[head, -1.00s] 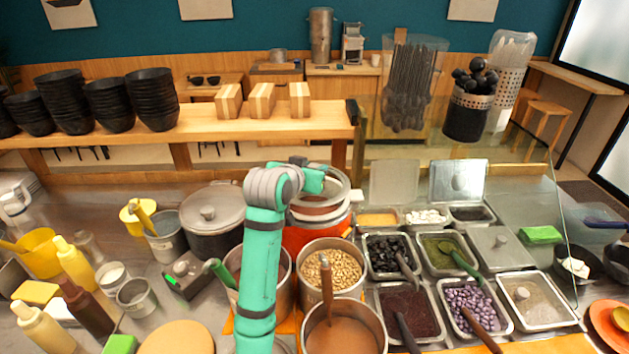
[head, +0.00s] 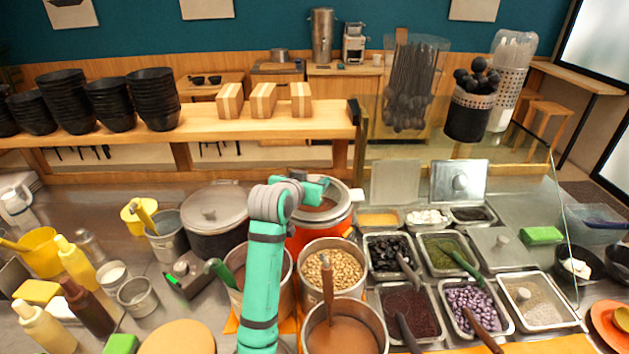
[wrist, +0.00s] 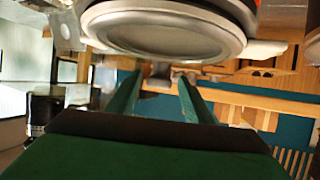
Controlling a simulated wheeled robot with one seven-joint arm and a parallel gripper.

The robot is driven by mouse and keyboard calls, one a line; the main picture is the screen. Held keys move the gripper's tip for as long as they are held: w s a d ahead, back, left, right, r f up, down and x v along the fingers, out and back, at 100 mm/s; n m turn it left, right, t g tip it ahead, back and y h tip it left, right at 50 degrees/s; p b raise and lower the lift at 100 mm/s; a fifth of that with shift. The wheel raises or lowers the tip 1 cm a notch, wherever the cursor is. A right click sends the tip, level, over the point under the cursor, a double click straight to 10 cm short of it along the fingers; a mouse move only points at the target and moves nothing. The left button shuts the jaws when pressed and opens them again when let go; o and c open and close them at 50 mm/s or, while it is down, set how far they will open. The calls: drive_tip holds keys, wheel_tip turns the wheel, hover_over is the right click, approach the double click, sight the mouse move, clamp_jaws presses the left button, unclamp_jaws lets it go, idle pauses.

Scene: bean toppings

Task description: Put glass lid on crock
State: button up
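The glass lid (head: 345,201), round with a grey rim, lies roughly level over the mouth of the orange-red crock (head: 303,240) behind the bean pots. From here it looks to rest on the rim, but my arm hides part of it and the contact is not clear. My teal gripper (head: 318,189) is right above the lid. In the wrist view a broad round grey rim (wrist: 165,43) fills the top. My two fingers (wrist: 160,80) stand apart beside it, with something grey between or beyond their tips. I cannot tell whether they grip a knob.
A pot of tan beans (head: 333,264) and a pot of brown paste (head: 345,337) stand in front of the crock. A large lidded grey pot (head: 214,220) stands to its left. Topping trays (head: 407,303) with spoons fill the right. The wooden shelf (head: 240,124) lies behind.

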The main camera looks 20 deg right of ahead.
drive_tip(key=shift+s+d+r, duration=0.1)
drive_tip(key=shift+d, duration=0.05)
drive_tip(key=shift+s+r, duration=0.1)
drive_tip(key=shift+s, duration=0.15)
drive_tip(key=v, duration=1.1)
drive_tip(key=shift+a, duration=0.55)
